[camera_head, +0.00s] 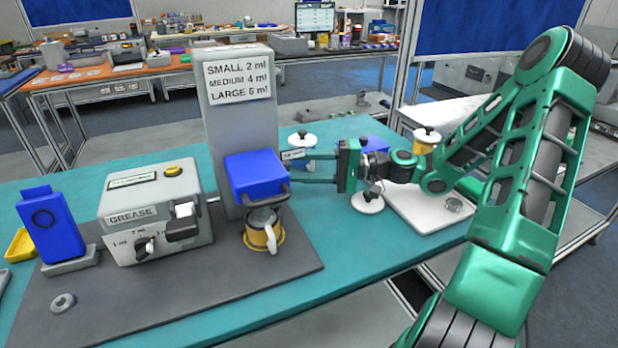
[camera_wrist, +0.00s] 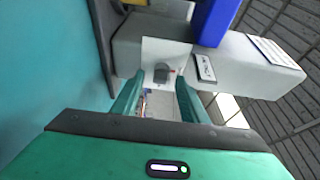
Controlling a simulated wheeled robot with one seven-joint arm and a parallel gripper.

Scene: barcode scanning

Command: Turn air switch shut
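The knob itself is hidden there.
A grease box (camera_head: 150,215) and a blue container (camera_head: 50,225) stand to the left. White-topped containers (camera_head: 302,140) stand behind my gripper. A white tray (camera_head: 425,207) lies to the right on the teal table (camera_head: 335,262).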

